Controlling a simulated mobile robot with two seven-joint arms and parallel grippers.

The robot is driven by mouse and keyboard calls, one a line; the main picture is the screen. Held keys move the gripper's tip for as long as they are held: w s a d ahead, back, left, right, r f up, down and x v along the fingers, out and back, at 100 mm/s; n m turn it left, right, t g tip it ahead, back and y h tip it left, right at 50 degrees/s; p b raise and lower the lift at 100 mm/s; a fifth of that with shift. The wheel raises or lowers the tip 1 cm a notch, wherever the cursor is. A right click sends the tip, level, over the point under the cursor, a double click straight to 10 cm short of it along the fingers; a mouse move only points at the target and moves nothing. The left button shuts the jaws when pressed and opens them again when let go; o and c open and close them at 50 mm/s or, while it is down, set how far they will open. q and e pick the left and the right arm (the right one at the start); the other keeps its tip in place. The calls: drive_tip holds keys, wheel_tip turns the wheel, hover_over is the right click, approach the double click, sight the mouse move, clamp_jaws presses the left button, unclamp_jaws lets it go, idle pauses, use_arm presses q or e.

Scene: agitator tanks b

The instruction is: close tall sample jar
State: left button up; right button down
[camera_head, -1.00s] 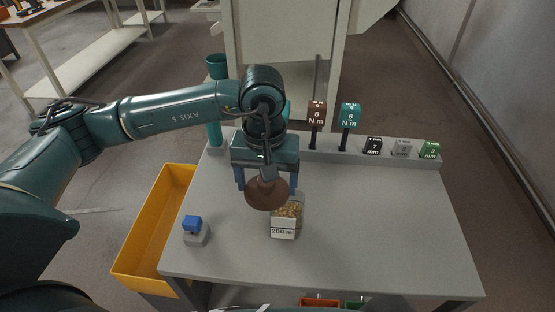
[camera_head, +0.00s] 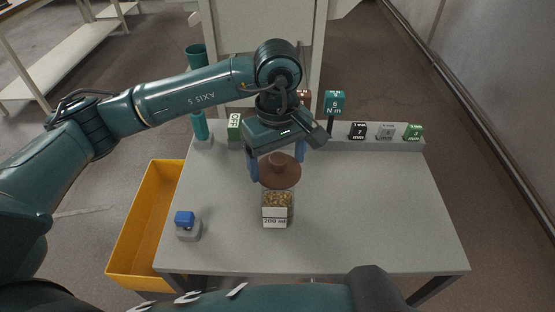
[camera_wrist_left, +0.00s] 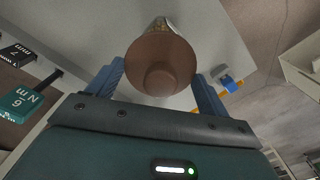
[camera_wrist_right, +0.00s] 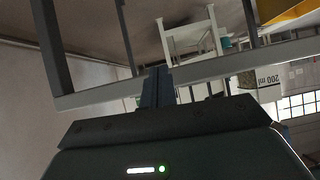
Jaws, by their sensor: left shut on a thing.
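The sample jar (camera_head: 278,207) is clear, holds grainy tan contents and bears a white "200 ml" label. It stands upright on the grey table. My left gripper (camera_head: 277,167) is shut on a round brown lid (camera_head: 280,177) with a central knob, gripping it at its sides. The lid is over the jar top and hides the mouth; I cannot tell whether they touch. In the left wrist view the lid (camera_wrist_left: 160,66) lies between the fingertips, with part of the jar (camera_wrist_left: 160,22) behind it. My right gripper (camera_wrist_right: 158,72) is shut and empty, below the table edge.
A grey block with a blue top (camera_head: 186,225) stands at the table's left. A yellow bin (camera_head: 140,225) is beside the table. Labelled blocks, including the teal "6 Nm" one (camera_head: 334,103), line the back rail. The table's right half (camera_head: 380,205) is clear.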

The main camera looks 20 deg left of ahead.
sight(277, 176)
use_arm(q)
drive_tip(key=shift+f+b, duration=1.3)
wheel_tip(277, 176, down, 2)
drive_tip(key=b, duration=0.2)
drive_tip(key=shift+f+b, duration=0.15)
drive_tip(key=shift+b, duration=0.25)
use_arm(e)
drive_tip(key=shift+w+a+f+t+y, duration=0.2)
drive_tip(key=shift+a+f+t+y, duration=0.2)
drive_tip(key=shift+a+f, duration=0.45)
drive_tip(key=shift+d+f, duration=0.15)
drive_tip(key=shift+f, duration=0.05)
use_arm(q)
drive_tip(key=shift+b, duration=0.35)
use_arm(e)
drive_tip(key=shift+s+f, duration=0.1)
drive_tip(key=shift+f, duration=0.45)
use_arm(q)
drive_tip(key=shift+b, duration=0.35)
use_arm(e)
drive_tip(key=shift+f, duration=0.25)
use_arm(q)
drive_tip(key=shift+f, duration=0.15)
use_arm(e)
drive_tip(key=shift+f, duration=0.1)
use_arm(q)
drive_tip(key=shift+f+b, duration=0.75)
drive_tip(key=shift+b, duration=0.2)
use_arm(e)
drive_tip(key=shift+f, duration=0.85)
